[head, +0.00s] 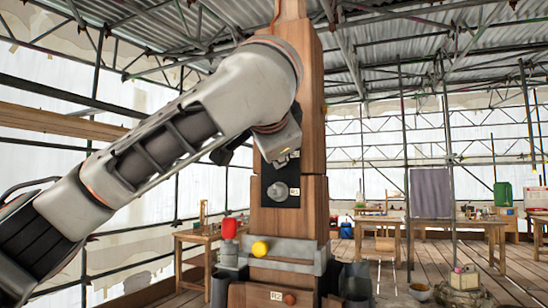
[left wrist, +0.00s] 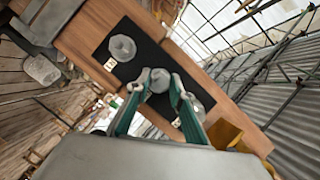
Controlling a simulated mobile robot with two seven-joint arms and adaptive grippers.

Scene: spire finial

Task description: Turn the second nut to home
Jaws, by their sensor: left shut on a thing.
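A tall wooden post (head: 304,215) carries a dark plate with grey nuts. One nut (head: 280,190) sits free low on the plate beside a small white label; the same kind of nut (left wrist: 122,47) shows in the left wrist view. My left gripper (left wrist: 160,80) is shut on another grey nut (left wrist: 203,95) farther along the plate, with teal-edged fingers on either side that partly hide it. My right gripper is not in view.
Dark bins (head: 355,285) stand at the lower right. Work tables (head: 450,225) and scaffold poles stand behind. The plank floor at right is partly clear.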

